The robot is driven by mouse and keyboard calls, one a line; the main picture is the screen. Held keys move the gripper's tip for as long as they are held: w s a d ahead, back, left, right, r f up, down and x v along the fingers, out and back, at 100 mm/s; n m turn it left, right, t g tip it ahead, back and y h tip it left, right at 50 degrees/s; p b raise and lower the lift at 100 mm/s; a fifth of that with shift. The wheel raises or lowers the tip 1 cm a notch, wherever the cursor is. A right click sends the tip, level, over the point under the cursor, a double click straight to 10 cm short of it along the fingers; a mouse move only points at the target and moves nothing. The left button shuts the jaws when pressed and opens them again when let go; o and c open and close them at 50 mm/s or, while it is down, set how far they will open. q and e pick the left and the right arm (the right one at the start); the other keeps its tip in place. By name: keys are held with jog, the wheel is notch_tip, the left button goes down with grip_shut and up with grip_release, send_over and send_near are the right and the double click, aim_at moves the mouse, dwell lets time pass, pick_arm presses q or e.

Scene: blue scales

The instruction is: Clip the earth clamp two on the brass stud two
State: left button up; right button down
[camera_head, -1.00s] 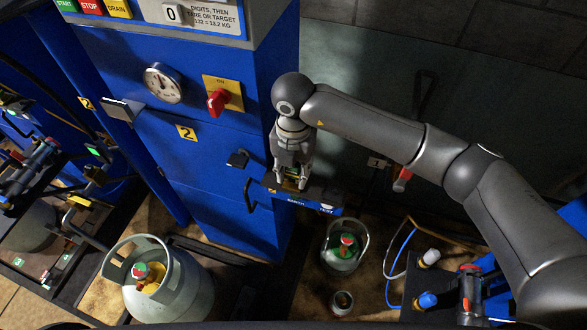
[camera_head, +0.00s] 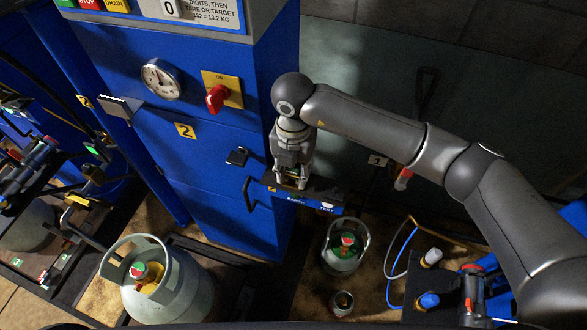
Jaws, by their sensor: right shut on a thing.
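My right gripper (camera_head: 291,178) points down at the small dark shelf (camera_head: 312,194) on the right side of the blue cabinet, which carries lettering that seems to read EARTH and TEST. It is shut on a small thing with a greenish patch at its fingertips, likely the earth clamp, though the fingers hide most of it. I cannot make out the brass stud; the gripper and shelf edge may cover it. I cannot tell whether the held thing touches the shelf. My left gripper is not in view.
The blue cabinet (camera_head: 215,190) bears a yellow 2 plate, gauge (camera_head: 161,79), red switch (camera_head: 217,97) and padlock (camera_head: 237,156). A large grey cylinder (camera_head: 175,290) stands front left. A smaller cylinder (camera_head: 343,258) and a cup (camera_head: 343,302) stand below the shelf.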

jog(key=shift+f, duration=0.15)
jog(key=c, duration=0.9)
grip_release()
jog(key=shift+c, duration=0.2)
notch_tip(320, 180, up, 12)
jog(key=shift+r, duration=0.1)
